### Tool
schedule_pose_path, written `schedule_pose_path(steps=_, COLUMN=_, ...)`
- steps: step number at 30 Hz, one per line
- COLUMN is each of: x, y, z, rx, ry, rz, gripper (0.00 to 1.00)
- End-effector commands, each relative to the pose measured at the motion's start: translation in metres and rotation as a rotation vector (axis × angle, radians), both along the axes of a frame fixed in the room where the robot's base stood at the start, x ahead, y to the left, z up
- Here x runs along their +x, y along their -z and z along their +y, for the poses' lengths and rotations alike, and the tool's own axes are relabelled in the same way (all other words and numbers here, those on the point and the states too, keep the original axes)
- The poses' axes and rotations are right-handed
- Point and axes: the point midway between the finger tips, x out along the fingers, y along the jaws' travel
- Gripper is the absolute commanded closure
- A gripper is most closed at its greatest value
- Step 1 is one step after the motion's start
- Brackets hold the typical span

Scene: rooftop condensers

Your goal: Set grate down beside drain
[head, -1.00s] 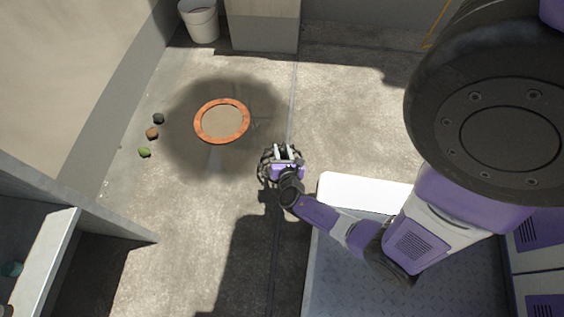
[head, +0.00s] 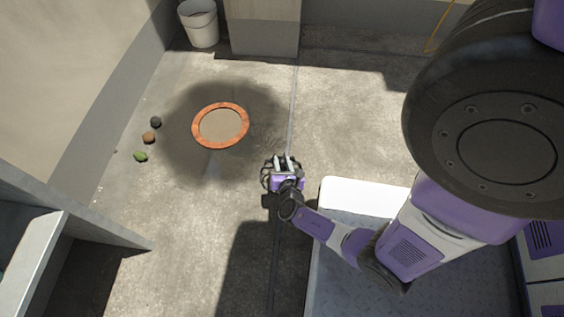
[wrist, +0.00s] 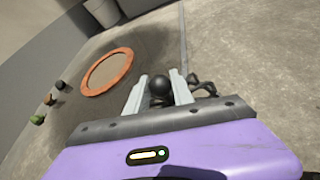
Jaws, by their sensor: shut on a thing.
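The drain (head: 221,126) is a round orange-red ring with a brown centre, set in a dark wet patch of floor left of my gripper. It also shows in the wrist view (wrist: 107,72). My gripper (head: 283,163) is right of and nearer than the drain, past the edge of the wet patch. In the wrist view my gripper (wrist: 160,88) is shut on a black round knob. This looks like the knob of the dark grate (wrist: 200,84), whose curved bars show beyond the fingers. The grate is mostly hidden by my gripper. I cannot tell whether it touches the floor.
Three small lumps, dark (head: 155,122), brown (head: 149,137) and green (head: 141,156), lie left of the drain. A white bucket (head: 199,24) stands at the back. A grey wall ledge (head: 75,215) is at left. Concrete floor around my gripper is clear.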

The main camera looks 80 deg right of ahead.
Motion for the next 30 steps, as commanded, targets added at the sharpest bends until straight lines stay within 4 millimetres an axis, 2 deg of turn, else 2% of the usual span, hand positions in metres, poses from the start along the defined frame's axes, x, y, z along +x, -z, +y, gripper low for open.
schedule_pose_path(steps=1, x=0.0, y=0.0, z=0.0, rx=-0.001, ry=0.0, rz=0.0, gripper=0.68)
schedule_pose_path(steps=4, x=0.0, y=0.0, z=0.0, rx=0.0, ry=0.0, rz=0.0, gripper=0.5)
schedule_pose_path(steps=16, x=0.0, y=-0.002, z=0.0, rx=0.0, ry=0.0, rz=0.001, gripper=0.5)
schedule_pose_path(steps=20, x=-0.005, y=-0.012, z=0.016, rx=0.002, ry=-0.004, rz=0.002, gripper=0.5)
schedule_pose_path(steps=30, x=-0.027, y=-0.038, z=0.076, rx=0.001, ry=-0.005, rz=0.001, gripper=0.5)
